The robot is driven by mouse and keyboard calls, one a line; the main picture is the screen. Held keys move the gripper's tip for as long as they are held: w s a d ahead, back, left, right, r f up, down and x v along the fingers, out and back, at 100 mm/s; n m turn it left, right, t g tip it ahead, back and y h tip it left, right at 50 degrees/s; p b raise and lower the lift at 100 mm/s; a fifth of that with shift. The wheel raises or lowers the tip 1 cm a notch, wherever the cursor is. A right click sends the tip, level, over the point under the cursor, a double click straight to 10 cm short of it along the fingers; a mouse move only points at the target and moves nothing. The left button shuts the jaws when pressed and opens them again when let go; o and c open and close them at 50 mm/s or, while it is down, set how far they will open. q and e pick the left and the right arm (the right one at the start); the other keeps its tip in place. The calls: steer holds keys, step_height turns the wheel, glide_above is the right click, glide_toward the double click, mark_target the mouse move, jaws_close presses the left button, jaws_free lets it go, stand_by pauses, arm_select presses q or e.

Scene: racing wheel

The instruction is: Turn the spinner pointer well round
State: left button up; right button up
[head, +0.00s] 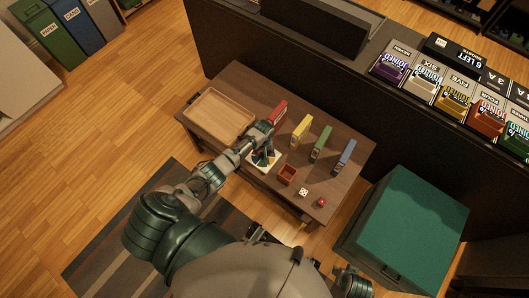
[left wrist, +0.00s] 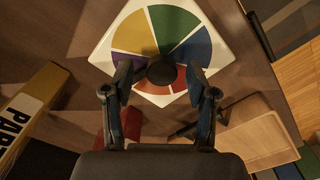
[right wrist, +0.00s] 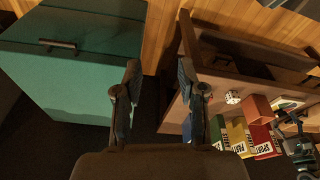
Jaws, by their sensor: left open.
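The spinner is a white square board with a wheel of coloured sectors (left wrist: 177,25). In the head view the spinner board (head: 254,167) lies on the brown table, partly hidden by my left gripper. A dark round hub (left wrist: 162,72) stands at the wheel's centre; I cannot tell which way the pointer faces. My left gripper (left wrist: 160,77) is open, its fingertips over the wheel on either side of the hub. It also shows in the head view (head: 262,142). My right gripper (right wrist: 158,72) is open and empty, away from the spinner, near the green cabinet and the table.
A wooden tray (head: 219,115) lies left of the spinner. Red (head: 279,111), yellow (head: 302,130), green (head: 321,143) and blue (head: 343,156) boxes stand along the back. A small red-brown cup (head: 287,175), a white die (head: 303,192) and a red die (head: 322,202) sit to the right.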

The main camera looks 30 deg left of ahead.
arm_select(q)
steer(key=shift+a, duration=0.15)
arm_select(e)
steer(key=shift+a+r, duration=0.1)
steer(key=shift+a, duration=0.1)
arm_select(q)
steer(key=shift+a+f, duration=0.1)
jaws_close()
